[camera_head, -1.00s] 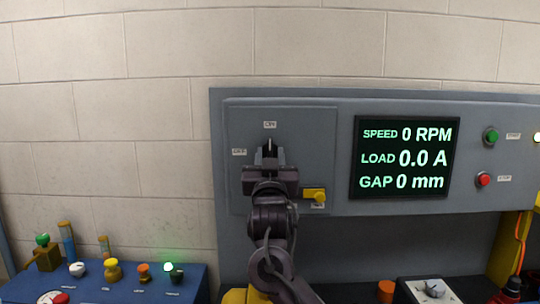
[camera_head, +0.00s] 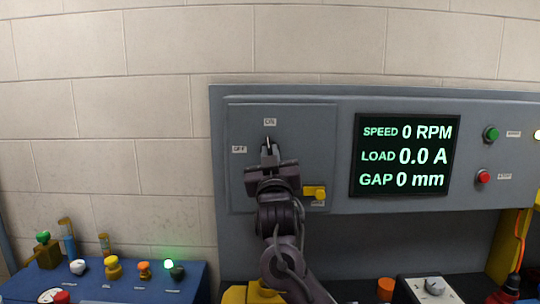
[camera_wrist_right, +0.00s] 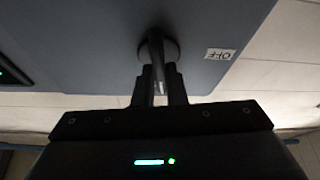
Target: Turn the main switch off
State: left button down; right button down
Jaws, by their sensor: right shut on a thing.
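The main switch is on the grey panel door, between an ON label (camera_head: 270,122) above and an OFF label (camera_head: 239,149) to the left. In the head view my right gripper (camera_head: 269,150) covers most of the switch. In the right wrist view the dark round switch hub (camera_wrist_right: 158,46) shows, with its lever between the two fingers of my right gripper (camera_wrist_right: 161,84). The gripper is shut on the lever. The OFF label (camera_wrist_right: 221,54) shows upside down, right of the hub. The lever's exact angle is hard to tell. My left gripper is not in view.
A yellow latch (camera_head: 315,193) sits just right of my gripper. The display (camera_head: 405,157) reads 0 RPM, 0.0 A and 0 mm. Green (camera_head: 491,133) and red (camera_head: 483,176) buttons are at the right. A blue console (camera_head: 130,285) with several knobs stands lower left.

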jog(key=n+y, duration=0.1)
jog(key=n, duration=0.2)
jog(key=n+g+y+p, duration=0.1)
jog(key=n+y, duration=0.1)
jog(key=n, duration=0.1)
jog(key=shift+r, duration=0.1)
jog(key=n+y, duration=0.1)
jog(key=n, duration=0.1)
jog(key=n+g+p, duration=0.1)
jog(key=n, duration=0.2)
jog(key=shift+g+y, duration=0.3)
jog(key=shift+y, duration=0.1)
jog(key=n+g+p, duration=0.1)
jog(key=n, duration=0.2)
jog(key=n+g+p, duration=0.1)
jog(key=n, duration=0.2)
jog(key=shift+n+y+p, duration=0.3)
jog(key=shift+n+p, duration=0.05)
jog(key=shift+n, duration=0.05)
jog(key=shift+n+g+p, duration=0.3)
jog(key=shift+n+g, duration=0.3)
jog(key=shift+n, duration=0.5)
jog(key=c, duration=1.5)
grip_release()
